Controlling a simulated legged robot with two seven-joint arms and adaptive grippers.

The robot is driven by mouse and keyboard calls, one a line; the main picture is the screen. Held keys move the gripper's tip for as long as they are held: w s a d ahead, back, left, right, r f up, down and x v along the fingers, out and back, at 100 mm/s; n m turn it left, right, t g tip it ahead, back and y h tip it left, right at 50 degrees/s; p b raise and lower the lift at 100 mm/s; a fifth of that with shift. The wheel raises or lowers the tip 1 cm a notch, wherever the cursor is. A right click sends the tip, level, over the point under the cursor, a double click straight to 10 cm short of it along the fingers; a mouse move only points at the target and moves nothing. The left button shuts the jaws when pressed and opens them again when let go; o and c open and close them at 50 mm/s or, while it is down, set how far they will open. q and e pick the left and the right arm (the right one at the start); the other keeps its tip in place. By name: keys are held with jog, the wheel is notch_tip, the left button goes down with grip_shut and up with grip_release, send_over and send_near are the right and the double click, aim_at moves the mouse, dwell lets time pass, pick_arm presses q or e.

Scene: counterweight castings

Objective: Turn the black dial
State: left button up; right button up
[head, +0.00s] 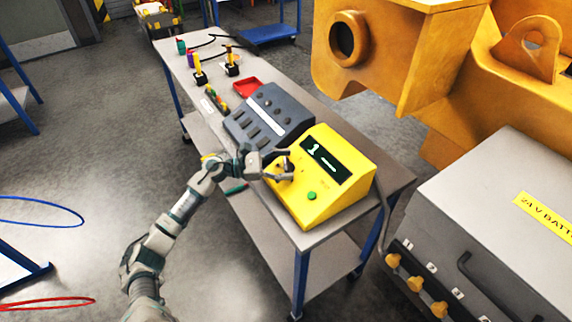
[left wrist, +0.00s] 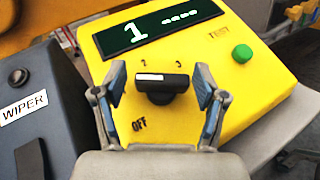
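The black dial (left wrist: 165,88) sits on the sloped face of a yellow box (left wrist: 240,75), which also stands on the bench in the head view (head: 320,198). Its bar lies roughly level in the left wrist view, with a white mark on its left part. OFF is printed below left of it, and small figures stand above it. A dark display (left wrist: 160,25) on the box reads 1 and dashes. My left gripper (left wrist: 166,98) is open, its blue-padded fingers on either side of the dial with gaps to it. My right gripper is not in view.
A green button (left wrist: 242,54) marked TEST is right of the dial. A dark grey panel (head: 266,118) stands beside the yellow box. A red tray (head: 247,87) and small levers are farther along the bench. A grey battery box (head: 490,215) stands at the right.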

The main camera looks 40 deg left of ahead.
pick_arm(q)
jog(key=shift+s, duration=0.1)
jog(key=v, duration=1.2)
jog(key=shift+f, duration=0.15)
jog(key=shift+a, duration=0.1)
